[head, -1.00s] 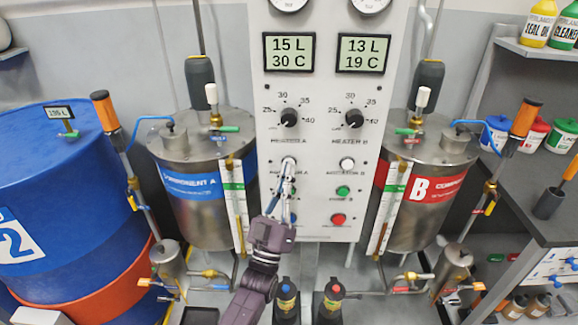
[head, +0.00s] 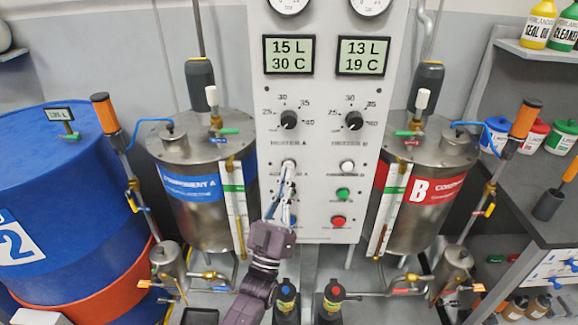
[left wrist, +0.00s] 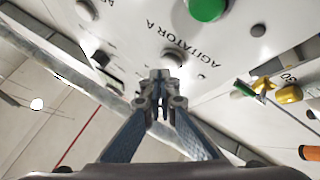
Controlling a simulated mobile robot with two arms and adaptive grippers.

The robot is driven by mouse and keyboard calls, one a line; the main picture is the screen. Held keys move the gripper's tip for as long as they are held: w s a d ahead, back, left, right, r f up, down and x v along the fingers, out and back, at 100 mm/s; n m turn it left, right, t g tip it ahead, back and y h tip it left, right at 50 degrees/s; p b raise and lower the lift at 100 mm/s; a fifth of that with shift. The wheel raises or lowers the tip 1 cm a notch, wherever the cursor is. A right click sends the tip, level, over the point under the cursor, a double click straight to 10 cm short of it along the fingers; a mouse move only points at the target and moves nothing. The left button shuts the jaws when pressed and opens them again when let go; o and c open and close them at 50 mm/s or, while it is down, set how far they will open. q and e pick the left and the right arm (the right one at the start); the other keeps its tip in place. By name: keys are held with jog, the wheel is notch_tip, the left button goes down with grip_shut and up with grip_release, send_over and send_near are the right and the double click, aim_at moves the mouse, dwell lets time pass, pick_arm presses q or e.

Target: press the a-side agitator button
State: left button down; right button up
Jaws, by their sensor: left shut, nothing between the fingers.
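The A-side agitator button (head: 289,164) is a pale round button on the white control panel, under the left dial, its lower part covered by my fingertips. In the left wrist view, the AGITATOR A label (left wrist: 164,38) is beside a grey round button (left wrist: 174,57), just past my fingertips. My left gripper (head: 287,175) is shut and empty, pointing up at the button; it also shows in the left wrist view (left wrist: 160,76). I cannot tell whether the tips touch the button. My right gripper is not in view.
The B-side agitator button (head: 347,166) is to the right, above a green button (head: 343,194) and a red button (head: 338,221). The component A tank (head: 195,215) and component B tank (head: 421,220) flank the panel. A blue drum (head: 55,165) stands at far left.

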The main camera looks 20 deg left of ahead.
pick_arm(q)
jog(key=s, duration=0.1)
jog(key=s+d+p, duration=0.1)
jog(key=s, duration=0.1)
jog(key=s+p, duration=0.1)
jog(key=s, duration=0.1)
jog(key=shift+s+d, duration=0.25)
jog(key=shift+d, duration=0.05)
